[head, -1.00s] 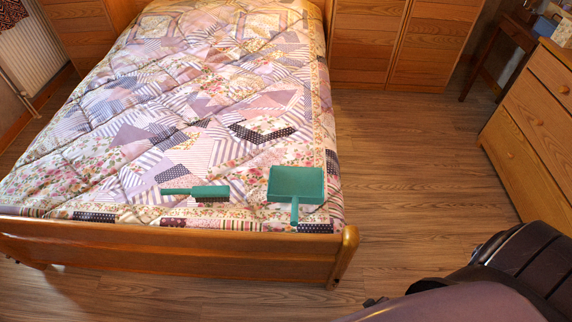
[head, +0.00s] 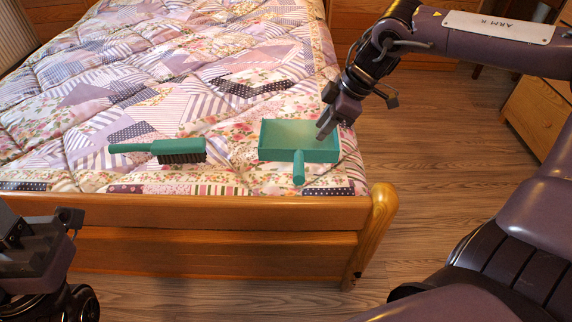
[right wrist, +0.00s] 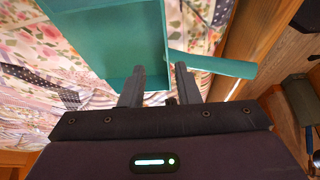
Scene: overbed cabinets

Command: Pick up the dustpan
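The green dustpan (head: 268,152) lies on the patchwork quilt near the foot of the bed, its handle (head: 298,168) pointing toward the footboard. My right gripper (head: 325,130) is over the dustpan's right side in the head view. In the right wrist view the dustpan (right wrist: 115,45) lies beyond the open fingers of my right gripper (right wrist: 165,85), with the handle (right wrist: 215,65) off to the right.
A green brush (head: 180,152) with dark bristles lies on the quilt left of the dustpan. The wooden footboard (head: 210,247) stands along the bed's near edge, with a rounded post (head: 372,235) at its right. Wooden floor (head: 440,150) is clear right of the bed.

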